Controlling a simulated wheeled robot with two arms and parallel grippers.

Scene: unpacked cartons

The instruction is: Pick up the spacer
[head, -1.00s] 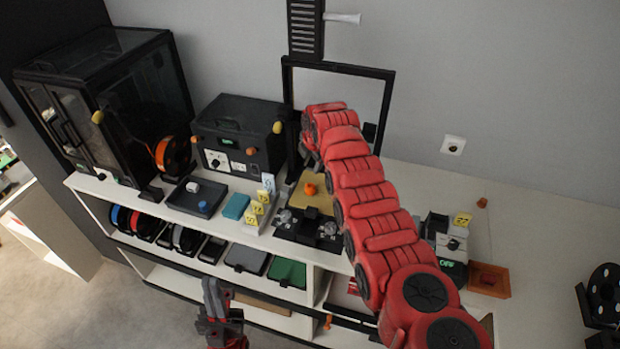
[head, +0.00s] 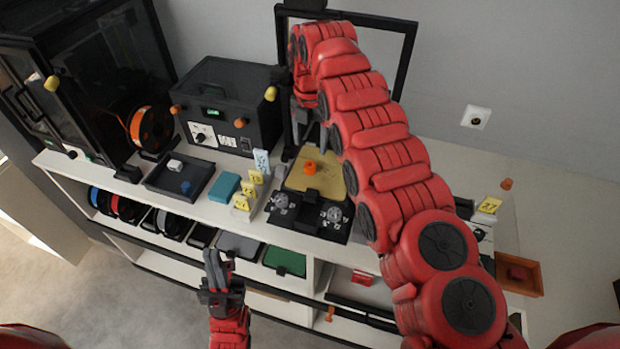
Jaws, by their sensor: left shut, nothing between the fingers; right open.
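A small orange piece (head: 310,168), which looks like the spacer, sits on the yellow bed (head: 331,186) of the black open-frame printer on the bench. My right gripper (head: 308,128) is open and empty, above and behind the orange piece in the picture, with a gap between them. My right arm hides part of the printer frame and the bench to its right. My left gripper (head: 216,268) is shut and empty, low in front of the shelves, well away from the orange piece.
The printer's dark upright frame (head: 408,60) stands close around my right gripper. Left of it are yellow number tags (head: 248,189), a teal block (head: 224,186), a dark tray (head: 160,188) and a black box machine (head: 225,100). An orange tray (head: 535,282) lies at right.

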